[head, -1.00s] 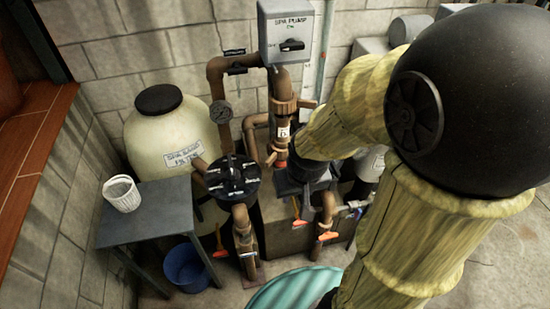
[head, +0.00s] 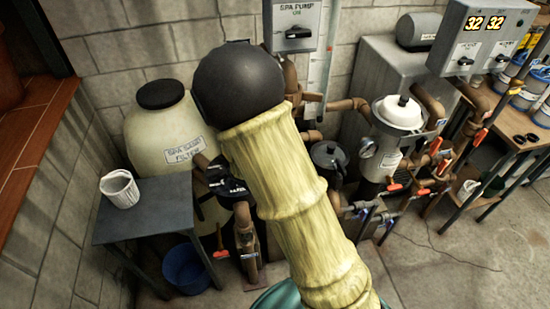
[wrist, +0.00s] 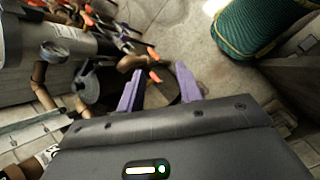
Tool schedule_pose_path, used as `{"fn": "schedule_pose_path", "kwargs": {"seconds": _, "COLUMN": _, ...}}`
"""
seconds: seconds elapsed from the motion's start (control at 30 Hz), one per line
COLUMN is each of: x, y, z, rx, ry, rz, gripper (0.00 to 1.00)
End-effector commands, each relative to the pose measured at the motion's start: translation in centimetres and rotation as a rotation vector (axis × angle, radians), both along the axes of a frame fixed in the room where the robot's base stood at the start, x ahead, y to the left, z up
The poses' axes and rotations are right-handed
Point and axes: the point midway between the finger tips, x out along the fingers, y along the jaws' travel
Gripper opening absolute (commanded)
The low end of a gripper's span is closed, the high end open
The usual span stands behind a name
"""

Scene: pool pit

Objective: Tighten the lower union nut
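My arm crosses the middle of the head view and hides most of the pipework behind it. I cannot make out the lower union nut in either current view. A short brown pipe stretch (head: 291,78) shows under the grey spa pump switch box (head: 291,22), with a brown fitting beside my arm. In the wrist view my gripper (wrist: 159,86) has its two purple fingers spread apart, with no object clearly held. Beyond the fingers are a brown pipe (wrist: 133,63), an orange handle (wrist: 155,76) and a dark round shape. My gripper is hidden in the head view.
The cream sand filter tank (head: 162,125) and a grey table (head: 150,208) with a white basket (head: 120,189) stand left. A blue bucket (head: 186,268) is below. A white-lidded filter (head: 398,115) and valves stand right.

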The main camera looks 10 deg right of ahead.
Motion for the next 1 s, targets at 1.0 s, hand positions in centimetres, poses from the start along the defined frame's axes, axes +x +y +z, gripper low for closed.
{"fn": "schedule_pose_path", "kwargs": {"seconds": 1.0, "x": 14.2, "y": 11.7, "z": -6.7, "rx": -1.128, "ry": 0.163, "rz": 1.095, "gripper": 0.35}}
